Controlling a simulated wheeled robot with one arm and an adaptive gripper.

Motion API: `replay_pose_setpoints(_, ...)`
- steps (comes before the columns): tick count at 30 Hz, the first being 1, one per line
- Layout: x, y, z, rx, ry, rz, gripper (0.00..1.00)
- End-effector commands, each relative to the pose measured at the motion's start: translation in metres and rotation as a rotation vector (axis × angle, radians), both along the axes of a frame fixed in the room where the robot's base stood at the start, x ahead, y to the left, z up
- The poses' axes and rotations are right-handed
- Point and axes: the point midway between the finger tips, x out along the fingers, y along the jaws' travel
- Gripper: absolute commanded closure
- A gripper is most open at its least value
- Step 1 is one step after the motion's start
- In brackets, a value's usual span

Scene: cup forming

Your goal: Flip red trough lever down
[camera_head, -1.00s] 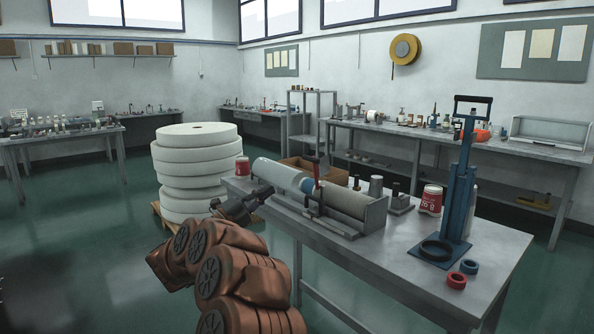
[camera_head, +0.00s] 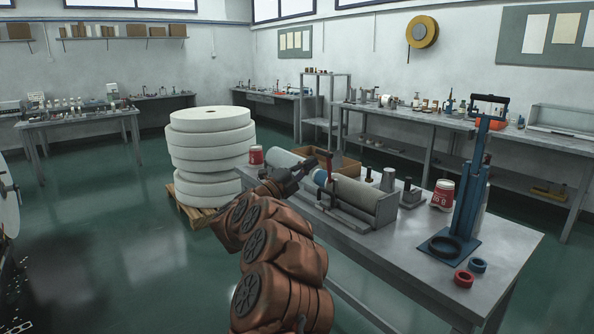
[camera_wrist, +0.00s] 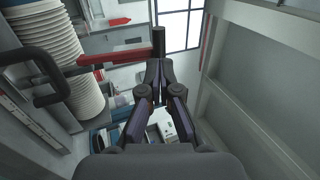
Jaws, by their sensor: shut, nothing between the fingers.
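The grey trough (camera_head: 362,200) sits on the workbench in the head view, with a pale roll-like body (camera_head: 284,165) at its left end. Its red lever (camera_head: 330,168) stands raised, with a dark grip at the top. In the wrist view, the red lever arm (camera_wrist: 115,57) crosses the upper left and ends in an upright black grip (camera_wrist: 158,40). My gripper (camera_head: 308,165) is shut and empty, just left of the lever in the head view. In the wrist view, my fingertips (camera_wrist: 156,66) are close beneath the black grip; whether they touch it I cannot tell.
A blue press (camera_head: 474,190) stands on the bench (camera_head: 430,235) at right, near red and white tins (camera_head: 443,194). Small rings lie before it. A stack of white rolls (camera_head: 209,150) on a pallet stands left. A black looped handle (camera_wrist: 38,75) shows in the wrist view.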

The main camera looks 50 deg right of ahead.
Motion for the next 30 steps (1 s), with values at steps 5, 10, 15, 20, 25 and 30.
replay_pose_setpoints(5,-0.005,-0.016,0.007,0.000,0.000,-0.002,1.00)
replay_pose_setpoints(10,-0.006,-0.021,0.008,0.001,0.000,0.001,1.00)
replay_pose_setpoints(15,-0.006,-0.022,0.008,0.001,0.000,0.000,1.00)
replay_pose_setpoints(20,-0.006,-0.021,0.008,0.001,0.000,0.001,1.00)
replay_pose_setpoints(25,-0.003,-0.021,0.011,0.017,-0.006,0.005,1.00)
replay_pose_setpoints(30,0.002,-0.019,0.015,0.051,-0.017,0.013,1.00)
